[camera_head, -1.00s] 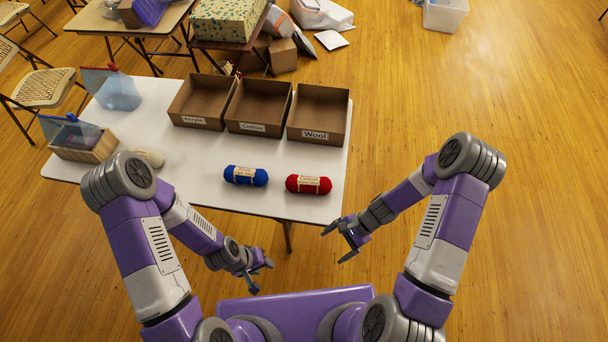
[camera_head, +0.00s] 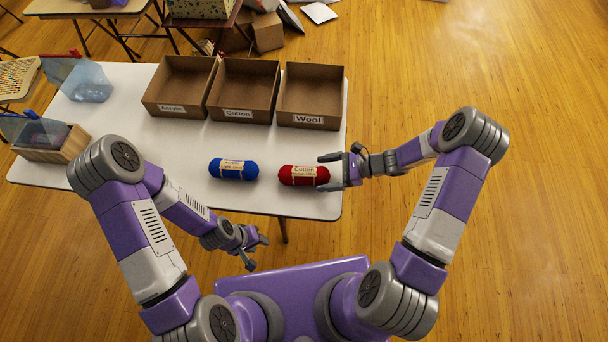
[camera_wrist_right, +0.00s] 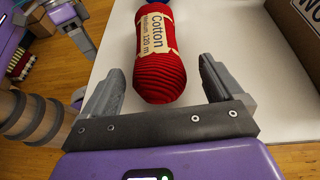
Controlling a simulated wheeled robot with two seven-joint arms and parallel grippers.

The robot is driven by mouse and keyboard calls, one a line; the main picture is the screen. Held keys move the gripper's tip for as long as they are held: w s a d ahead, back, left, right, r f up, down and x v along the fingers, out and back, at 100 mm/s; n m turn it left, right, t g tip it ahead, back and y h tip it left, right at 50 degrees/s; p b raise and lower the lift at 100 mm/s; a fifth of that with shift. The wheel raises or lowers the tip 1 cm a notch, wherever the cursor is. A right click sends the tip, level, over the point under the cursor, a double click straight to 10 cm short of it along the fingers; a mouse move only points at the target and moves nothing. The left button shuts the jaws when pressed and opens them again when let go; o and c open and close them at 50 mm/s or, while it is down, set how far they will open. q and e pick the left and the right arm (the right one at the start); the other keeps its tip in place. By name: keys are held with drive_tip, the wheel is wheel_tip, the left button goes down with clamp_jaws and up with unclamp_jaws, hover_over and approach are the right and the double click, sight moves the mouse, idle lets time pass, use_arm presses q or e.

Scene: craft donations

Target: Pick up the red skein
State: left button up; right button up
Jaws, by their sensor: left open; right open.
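The red skein (camera_head: 304,175) lies on the white table near its front right, with a paper label reading Cotton. It also shows in the right wrist view (camera_wrist_right: 160,75), its near end reaching between the fingertips. My right gripper (camera_head: 331,171) is open at the right end of the skein, with one finger on each side; the wrist view shows its two fingers (camera_wrist_right: 158,85) apart. I cannot tell whether either finger touches the skein. My left gripper (camera_head: 256,252) is open and empty, in front of the table's front edge, away from the skein.
A blue skein (camera_head: 233,169) lies left of the red one. Open cardboard boxes labelled Acrylic (camera_head: 172,109), Cotton (camera_head: 240,115) and Wool (camera_head: 308,119) stand behind. A wooden box (camera_head: 75,143) and a clear bluish pouch (camera_head: 90,85) are at the left. White table (camera_head: 160,140) shows bare between.

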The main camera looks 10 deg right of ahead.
sight(315, 175)
drive_tip(key=x, duration=0.3)
drive_tip(key=shift+a+f, duration=0.1)
drive_tip(key=shift+a, duration=0.3)
drive_tip(key=shift+s, duration=0.1)
drive_tip(key=c, duration=1)
